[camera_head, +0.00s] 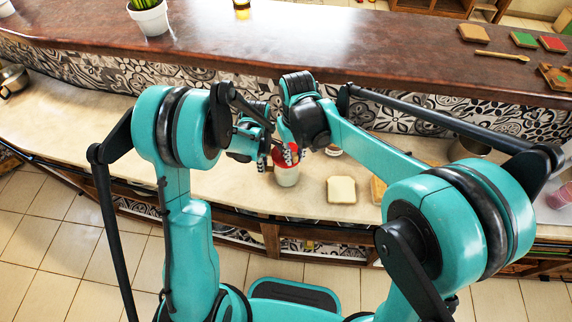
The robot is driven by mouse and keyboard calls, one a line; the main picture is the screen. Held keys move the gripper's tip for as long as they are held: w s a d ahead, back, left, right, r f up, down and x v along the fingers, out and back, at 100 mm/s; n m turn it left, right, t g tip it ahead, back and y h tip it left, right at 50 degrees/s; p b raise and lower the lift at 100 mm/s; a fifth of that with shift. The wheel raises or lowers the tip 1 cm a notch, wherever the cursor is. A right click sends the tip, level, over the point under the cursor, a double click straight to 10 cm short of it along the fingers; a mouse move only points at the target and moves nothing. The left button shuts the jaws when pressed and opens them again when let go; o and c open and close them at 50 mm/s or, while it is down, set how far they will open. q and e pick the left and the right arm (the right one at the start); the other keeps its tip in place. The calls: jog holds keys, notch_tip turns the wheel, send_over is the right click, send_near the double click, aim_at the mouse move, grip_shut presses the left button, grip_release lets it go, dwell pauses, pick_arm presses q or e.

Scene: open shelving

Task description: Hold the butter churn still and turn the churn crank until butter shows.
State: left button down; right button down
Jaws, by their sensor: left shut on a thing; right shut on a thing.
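The butter churn (287,176) stands upright on the cream counter, with a pale jar body and a red top. My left gripper (264,158) reaches it from the left and is shut on its side near the red top. My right gripper (292,152) is over the top of the churn and is shut on a part there, which looks like the crank. The crank itself is mostly hidden by my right gripper and wrist. The inside of the jar is too small to make out, so I cannot tell whether butter shows.
A slice of bread (341,190) lies on the counter right of the churn. A small jar (333,150) stands behind my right arm. A raised wooden bar (300,45) runs behind, with a potted plant (150,18).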

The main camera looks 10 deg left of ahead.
jog(key=a+m, duration=0.1)
jog(key=m, duration=0.2)
jog(key=a+m, duration=0.2)
jog(key=m, duration=0.1)
jog(key=s+a+m, duration=0.1)
jog(key=m, duration=0.2)
jog(key=shift+a+m, duration=0.3)
dwell(0.5)
jog(key=c, duration=1.1)
grip_release()
jog(key=shift+r, duration=0.15)
jog(key=shift+d+r, duration=0.1)
jog(key=shift+r, duration=3.3)
